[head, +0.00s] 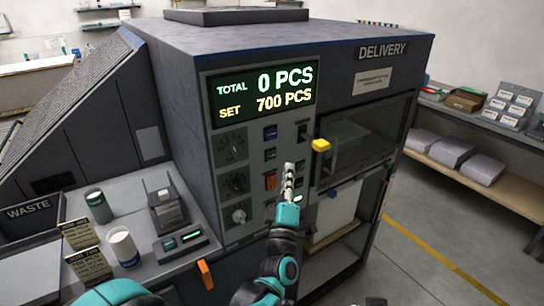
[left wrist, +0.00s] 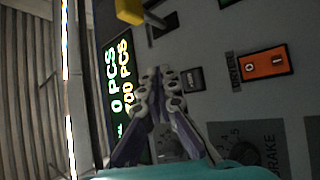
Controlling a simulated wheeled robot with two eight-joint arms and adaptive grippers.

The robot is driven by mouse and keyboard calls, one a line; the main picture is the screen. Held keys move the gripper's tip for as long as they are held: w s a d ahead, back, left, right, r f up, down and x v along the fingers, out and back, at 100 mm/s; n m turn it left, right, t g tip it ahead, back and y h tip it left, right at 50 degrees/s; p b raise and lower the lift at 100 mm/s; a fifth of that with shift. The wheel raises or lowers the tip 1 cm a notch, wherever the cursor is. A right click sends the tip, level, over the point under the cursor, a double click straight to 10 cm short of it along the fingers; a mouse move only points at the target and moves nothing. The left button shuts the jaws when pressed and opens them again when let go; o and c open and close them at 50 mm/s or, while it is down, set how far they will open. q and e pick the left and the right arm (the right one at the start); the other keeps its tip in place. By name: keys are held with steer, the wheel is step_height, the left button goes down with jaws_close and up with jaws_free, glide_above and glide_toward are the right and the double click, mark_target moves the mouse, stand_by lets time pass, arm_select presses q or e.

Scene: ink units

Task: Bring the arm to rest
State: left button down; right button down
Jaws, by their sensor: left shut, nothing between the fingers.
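My left gripper (head: 288,180) is raised in front of the control panel of the grey machine (head: 180,60). Its fingers are shut and empty, pointing up, just right of the orange rocker switch (head: 270,182). In the left wrist view the closed fingers (left wrist: 160,85) show over the panel, with the orange dryer switch (left wrist: 263,64) to their right. Whether the fingertips touch the panel cannot be told. My teal and black arm comes up from the bottom edge of the head view. My right gripper is not in view.
The display (head: 262,93) reads TOTAL 0 PCS, SET 700 PCS. A yellow knob (head: 320,145) sticks out just above the gripper. Open floor (head: 440,225) lies right.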

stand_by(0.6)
arm_select(q)
steer(key=s+a+f+m+g, duration=0.6)
steer(key=s+a+f+g, duration=0.2)
steer(key=s, duration=0.5)
steer(key=s+a+f+m+g+y, duration=0.1)
steer(key=s+a+f+m+g, duration=0.6)
steer(key=s+a+f, duration=0.3)
steer(key=s+f+g, duration=0.1)
steer(key=s+f, duration=0.1)
steer(key=s, duration=0.1)
steer(key=shift+s+a+m+y, duration=0.15)
steer(key=shift+a+m+y, duration=0.15)
